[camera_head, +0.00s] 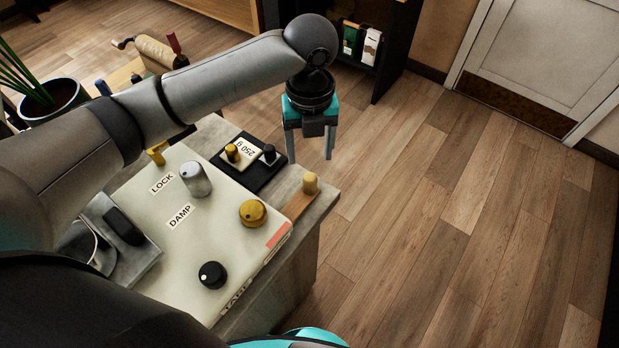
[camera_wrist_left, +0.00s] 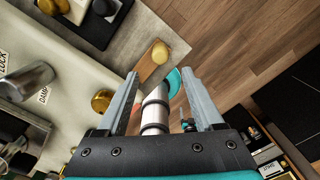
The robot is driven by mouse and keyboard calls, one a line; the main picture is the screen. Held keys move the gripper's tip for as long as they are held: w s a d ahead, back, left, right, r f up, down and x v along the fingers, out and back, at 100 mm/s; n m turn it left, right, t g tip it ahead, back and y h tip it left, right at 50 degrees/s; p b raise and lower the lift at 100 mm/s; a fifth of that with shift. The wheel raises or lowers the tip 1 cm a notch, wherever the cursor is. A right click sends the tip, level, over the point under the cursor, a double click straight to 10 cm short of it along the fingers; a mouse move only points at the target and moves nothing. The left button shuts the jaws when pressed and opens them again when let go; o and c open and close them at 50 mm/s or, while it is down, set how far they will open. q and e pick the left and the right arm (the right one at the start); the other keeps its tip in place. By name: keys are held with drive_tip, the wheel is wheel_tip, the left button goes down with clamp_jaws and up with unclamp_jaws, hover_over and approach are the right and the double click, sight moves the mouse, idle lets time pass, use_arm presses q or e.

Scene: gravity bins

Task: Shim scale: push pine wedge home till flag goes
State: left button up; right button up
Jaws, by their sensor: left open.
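The pine wedge (camera_head: 299,204) is a small tan wooden piece with a yellow knob on its far end. It lies on the bench beside the right edge of the cream scale (camera_head: 220,222); how far it goes under is hidden. My left gripper (camera_head: 310,158) is open and empty, pointing down, above and beyond the wedge. In the left wrist view the wedge (camera_wrist_left: 153,66) shows ahead of the open fingers (camera_wrist_left: 161,76), apart from them. My right gripper is not in view.
The scale top carries a silver knob (camera_head: 196,179), a brass knob (camera_head: 253,212) and a black knob (camera_head: 212,275). A black tray (camera_head: 266,176) with a 250 g piece lies behind. The bench edge is close to the wedge; open floor (camera_head: 430,220) lies to the right.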

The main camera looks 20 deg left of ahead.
sight(310, 177)
use_arm(q)
wheel_tip(310, 177, down, 11)
drive_tip(key=shift+f+b, duration=0.1)
drive_tip(key=shift+b, duration=0.55)
clamp_jaws()
idle(1.0)
